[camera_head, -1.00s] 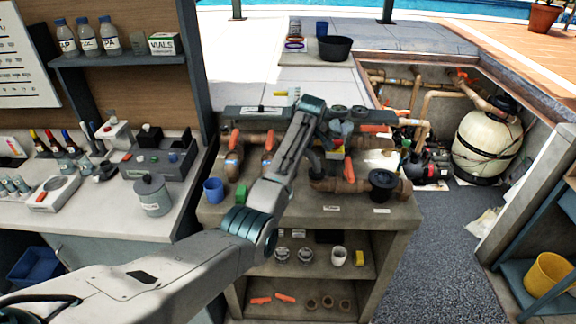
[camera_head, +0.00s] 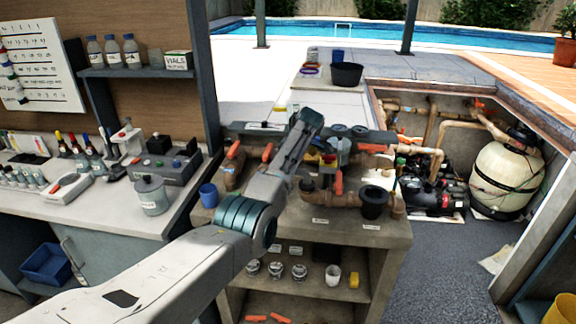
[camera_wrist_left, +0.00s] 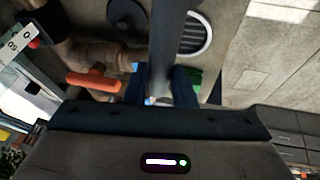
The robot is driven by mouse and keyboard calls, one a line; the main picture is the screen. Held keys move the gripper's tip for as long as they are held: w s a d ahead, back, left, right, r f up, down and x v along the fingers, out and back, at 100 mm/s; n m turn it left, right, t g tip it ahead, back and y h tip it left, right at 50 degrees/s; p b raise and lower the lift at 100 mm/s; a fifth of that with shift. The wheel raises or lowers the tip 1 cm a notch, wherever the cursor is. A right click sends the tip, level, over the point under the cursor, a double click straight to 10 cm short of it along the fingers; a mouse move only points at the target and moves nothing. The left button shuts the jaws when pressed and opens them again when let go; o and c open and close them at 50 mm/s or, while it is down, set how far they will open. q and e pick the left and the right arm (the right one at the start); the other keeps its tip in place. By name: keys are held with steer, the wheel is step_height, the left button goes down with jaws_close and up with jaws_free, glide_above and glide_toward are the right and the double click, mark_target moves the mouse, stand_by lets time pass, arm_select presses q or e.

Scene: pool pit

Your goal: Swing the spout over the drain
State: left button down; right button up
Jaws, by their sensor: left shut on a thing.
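The spout (camera_wrist_left: 167,35) is a grey tube running down from the top of the left wrist view. The two dark fingers of my left gripper (camera_wrist_left: 163,85) are shut around it. A round, pale slotted drain grate (camera_wrist_left: 196,34) lies just right of the spout in that view; the spout's outlet is hidden. In the head view my left arm reaches over the bench (camera_head: 385,232), and its end link hides the gripper's fingers and the spout. My right gripper is in neither view.
An orange valve handle (camera_wrist_left: 93,82) and a tan pipe lie left of the fingers. In the head view, a black cup (camera_head: 374,203) stands at the bench's front right and a blue cup (camera_head: 208,195) at its left. A filter tank (camera_head: 505,178) stands in the pit behind.

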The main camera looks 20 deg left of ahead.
arm_select(q)
steer(key=shift+s+n+g, duration=0.3)
steer(key=shift+s+n, duration=0.25)
steer(key=shift+n, duration=0.35)
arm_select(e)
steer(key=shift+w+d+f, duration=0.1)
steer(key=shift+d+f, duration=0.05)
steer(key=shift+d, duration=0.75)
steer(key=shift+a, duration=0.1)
arm_select(q)
steer(key=c, duration=1.2)
jaws_free()
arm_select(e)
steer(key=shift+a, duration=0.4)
arm_select(q)
steer(key=b+v, duration=0.4)
steer(key=v, duration=0.6)
steer(key=shift+d+r, duration=0.3)
steer(key=shift+r, duration=0.05)
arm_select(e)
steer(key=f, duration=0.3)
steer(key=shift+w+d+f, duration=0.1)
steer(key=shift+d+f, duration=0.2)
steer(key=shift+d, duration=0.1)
